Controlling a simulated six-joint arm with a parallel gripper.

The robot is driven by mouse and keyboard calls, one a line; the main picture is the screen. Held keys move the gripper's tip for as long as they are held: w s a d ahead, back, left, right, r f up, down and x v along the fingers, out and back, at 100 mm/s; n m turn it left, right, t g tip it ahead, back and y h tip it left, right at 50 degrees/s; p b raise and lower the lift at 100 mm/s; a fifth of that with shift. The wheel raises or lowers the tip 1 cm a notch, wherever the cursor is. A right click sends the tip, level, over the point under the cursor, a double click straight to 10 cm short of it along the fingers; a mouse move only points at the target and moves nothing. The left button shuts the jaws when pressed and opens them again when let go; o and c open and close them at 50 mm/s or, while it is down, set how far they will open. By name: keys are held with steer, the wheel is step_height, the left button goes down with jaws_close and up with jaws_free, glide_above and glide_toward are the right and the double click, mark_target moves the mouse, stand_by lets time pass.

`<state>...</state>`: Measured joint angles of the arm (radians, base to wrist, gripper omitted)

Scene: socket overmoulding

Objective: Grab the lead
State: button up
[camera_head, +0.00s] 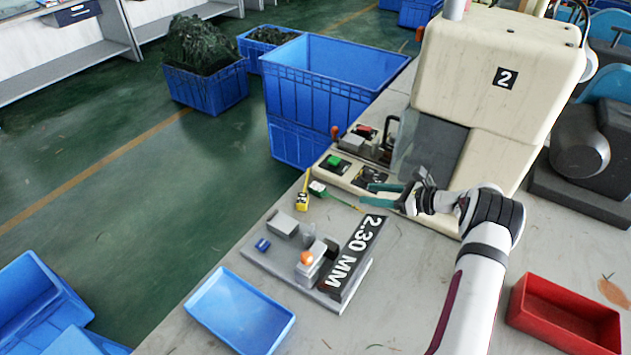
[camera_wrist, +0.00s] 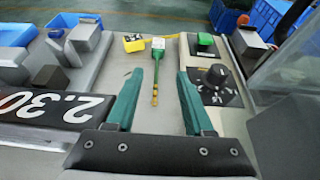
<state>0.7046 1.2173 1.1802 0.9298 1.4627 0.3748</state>
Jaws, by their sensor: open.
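The lead (camera_wrist: 157,62) is thin and green, with a pale block-like end at the far side and a gold-coloured tip at the near side. In the wrist view it lies pointing towards me, between my two teal fingers. In the head view the lead (camera_head: 318,188) lies on the bench left of my gripper, its thin part running towards the fingers. My gripper (camera_head: 367,194) is open and empty; its fingers (camera_wrist: 159,78) are spread to either side of the lead in the wrist view. I cannot tell the exact height of the fingers above the bench.
A small yellow item (camera_head: 302,201) sits beside the lead's far end. A control panel with a green button (camera_head: 335,161) and a dial (camera_wrist: 217,75) stands close to the right finger. The 2.30 MM fixture (camera_head: 357,250) is on the other side. A blue tray (camera_head: 240,312) and red bin (camera_head: 565,315) are farther off.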

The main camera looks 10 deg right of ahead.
mark_target(323, 189)
steer(key=x, duration=1.5)
steer(key=shift+a+f, duration=0.3)
steer(key=shift+a, duration=0.05)
jaws_close()
